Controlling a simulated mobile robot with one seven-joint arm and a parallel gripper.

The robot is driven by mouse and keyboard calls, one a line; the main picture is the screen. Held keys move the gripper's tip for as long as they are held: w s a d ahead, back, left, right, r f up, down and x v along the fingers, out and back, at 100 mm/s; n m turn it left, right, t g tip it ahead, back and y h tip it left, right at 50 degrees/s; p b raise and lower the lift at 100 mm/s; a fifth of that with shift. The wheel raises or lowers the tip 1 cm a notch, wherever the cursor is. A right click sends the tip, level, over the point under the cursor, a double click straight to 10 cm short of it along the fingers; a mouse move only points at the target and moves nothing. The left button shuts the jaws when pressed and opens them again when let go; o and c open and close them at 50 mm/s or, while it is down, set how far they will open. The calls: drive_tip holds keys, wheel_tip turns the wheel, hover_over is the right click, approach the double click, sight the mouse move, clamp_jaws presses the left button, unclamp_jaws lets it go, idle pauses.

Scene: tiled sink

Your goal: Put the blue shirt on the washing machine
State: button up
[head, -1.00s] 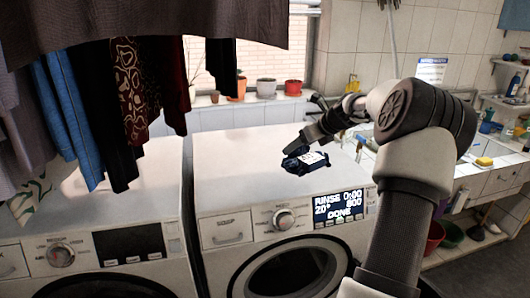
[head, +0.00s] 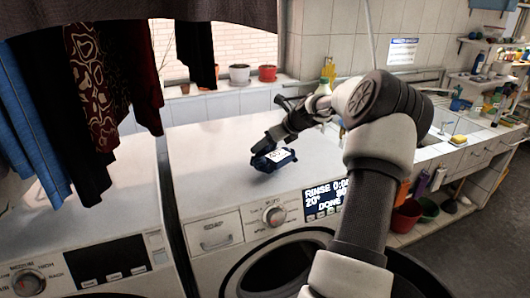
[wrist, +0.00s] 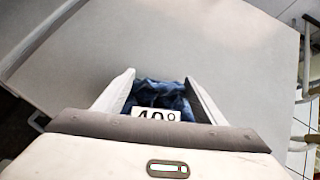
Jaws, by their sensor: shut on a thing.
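The blue shirt is a small dark-blue folded bundle (head: 272,160) with a white label, over the top of the right-hand washing machine (head: 215,140). My gripper (head: 268,148) is shut on it from above and behind. In the wrist view the crumpled blue cloth (wrist: 160,92) sits between my two fingers (wrist: 160,95), with a white label reading "40°" in front. The machine's pale top (wrist: 190,45) lies beyond it. I cannot tell whether the shirt rests on the top or hangs just above it.
A second washing machine (head: 90,225) stands at the left. Dark clothes (head: 90,90) hang over it. Flower pots (head: 239,74) line the window sill behind. A sink counter with bottles and a yellow sponge (head: 458,140) is at the right. Most of the machine top is clear.

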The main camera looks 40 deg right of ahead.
sight(270, 149)
drive_tip(key=shift+f, duration=1.7)
drive_tip(key=shift+f, duration=0.15)
drive_tip(key=o, duration=1.2)
drive_tip(key=shift+s+r, duration=0.1)
drive_tip(key=shift+r, duration=0.2)
drive_tip(key=v, duration=1.1)
drive_tip(key=shift+s+r, duration=0.15)
drive_tip(key=shift+s, duration=0.15)
